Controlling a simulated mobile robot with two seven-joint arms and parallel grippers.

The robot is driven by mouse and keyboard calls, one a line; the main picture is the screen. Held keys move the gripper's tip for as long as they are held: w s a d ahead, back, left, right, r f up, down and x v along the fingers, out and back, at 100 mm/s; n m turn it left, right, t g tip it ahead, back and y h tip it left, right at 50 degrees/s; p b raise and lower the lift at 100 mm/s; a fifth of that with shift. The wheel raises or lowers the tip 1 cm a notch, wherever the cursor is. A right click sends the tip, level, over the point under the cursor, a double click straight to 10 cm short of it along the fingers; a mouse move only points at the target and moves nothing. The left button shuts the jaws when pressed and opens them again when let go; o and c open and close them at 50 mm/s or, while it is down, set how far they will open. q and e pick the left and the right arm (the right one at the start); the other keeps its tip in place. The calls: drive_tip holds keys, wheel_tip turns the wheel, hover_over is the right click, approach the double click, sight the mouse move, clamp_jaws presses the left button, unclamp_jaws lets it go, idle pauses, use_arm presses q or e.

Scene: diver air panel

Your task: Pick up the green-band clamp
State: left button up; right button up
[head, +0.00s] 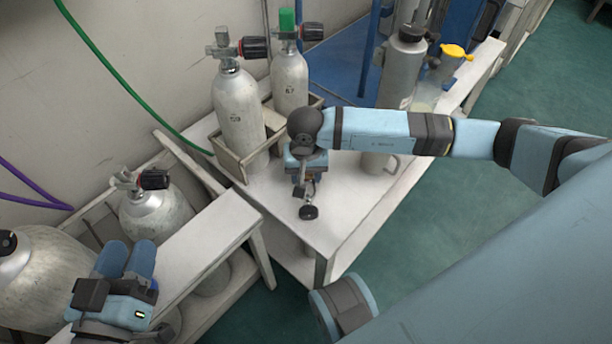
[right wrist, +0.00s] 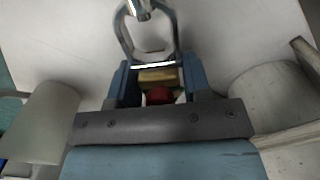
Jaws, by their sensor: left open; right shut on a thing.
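My right gripper (head: 304,172) is above the white table and shut on a metal yoke clamp (head: 308,193) with a black knob. In the right wrist view the gripper (right wrist: 157,82) has its fingers on either side of the clamp's body, where a brass part and a red part show. The clamp's metal loop (right wrist: 125,35) reaches out beyond the fingertips. I see no green band on it; the fingers hide part of it. My left gripper (head: 127,255) is open and empty, low at the left near the large cylinders.
Two grey cylinders (head: 240,115) stand in a wooden rack on the white table (head: 345,222); the rear one has a green piece (head: 287,20) on top. Large cylinders (head: 155,215) sit lower left.

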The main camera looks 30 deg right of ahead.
use_arm(q)
wheel_tip(320, 180, up, 7)
drive_tip(key=t+p, duration=0.2)
drive_tip(key=p, duration=0.3)
drive_tip(key=shift+s+a+f+n+t, duration=0.15)
drive_tip(key=shift+a+n+t, duration=0.15)
drive_tip(key=shift+a+t, duration=0.15)
use_arm(e)
wheel_tip(320, 180, up, 19)
drive_tip(key=shift+f, duration=0.2)
